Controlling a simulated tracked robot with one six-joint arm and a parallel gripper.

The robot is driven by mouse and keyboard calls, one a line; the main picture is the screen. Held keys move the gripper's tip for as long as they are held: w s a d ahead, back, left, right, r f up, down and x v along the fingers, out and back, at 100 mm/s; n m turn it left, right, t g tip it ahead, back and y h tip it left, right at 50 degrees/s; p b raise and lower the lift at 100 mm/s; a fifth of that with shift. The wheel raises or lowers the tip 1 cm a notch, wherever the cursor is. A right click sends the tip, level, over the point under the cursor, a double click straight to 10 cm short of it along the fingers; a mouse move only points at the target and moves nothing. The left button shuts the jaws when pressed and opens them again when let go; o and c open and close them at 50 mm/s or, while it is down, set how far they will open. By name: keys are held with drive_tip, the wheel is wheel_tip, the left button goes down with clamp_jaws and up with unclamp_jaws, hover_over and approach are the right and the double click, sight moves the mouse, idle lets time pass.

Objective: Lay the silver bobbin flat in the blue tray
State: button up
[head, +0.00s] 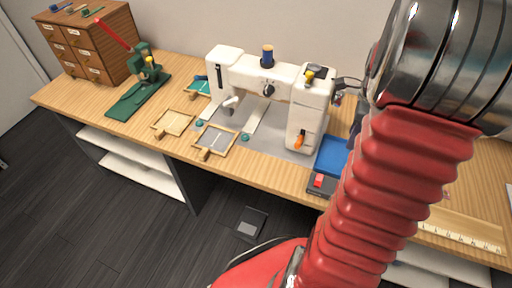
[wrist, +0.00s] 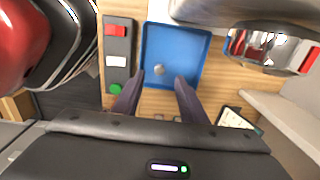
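The blue tray (wrist: 190,50) lies on the wooden bench, and its left part also shows in the head view (head: 332,155). A small round silver thing, seemingly the silver bobbin (wrist: 159,69), is inside the tray toward its near side; whether it lies fully flat is hard to tell. My gripper (wrist: 159,80) is open, with its two dark fingers apart at the near edge of the tray. The bobbin shows in the gap between the fingertips, with no finger seen touching it. In the head view my arm hides the gripper and the bobbin.
A control box (wrist: 117,60) with red and green buttons stands just left of the tray. The white sewing machine (head: 270,85) is behind it. A ruler (head: 462,236) lies at the bench's right front. Small wooden trays (head: 173,122) and a green press (head: 140,90) are farther left.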

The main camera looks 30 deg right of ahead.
drive_tip(key=w+a+r+n+t, duration=0.1)
drive_tip(key=a+r+n, duration=0.25)
drive_tip(key=a, duration=0.25)
drive_tip(key=w+a+r+n+t, duration=0.1)
drive_tip(key=w+a+r+n, duration=0.15)
drive_tip(key=a+n, duration=0.35)
drive_tip(key=w+a+r+n, duration=0.1)
drive_tip(key=a+r+n, duration=0.3)
drive_tip(key=a, duration=0.3)
drive_tip(key=s+a+r+n+t, duration=0.1)
drive_tip(key=s+a+r+n, duration=0.1)
drive_tip(key=a+n, duration=0.5)
drive_tip(key=s+a+r+n+t, duration=0.2)
drive_tip(key=s+a+n, duration=0.2)
drive_tip(key=a+n, duration=0.3)
drive_tip(key=shift+s+a, duration=0.2)
drive_tip(key=shift+a, duration=1.15)
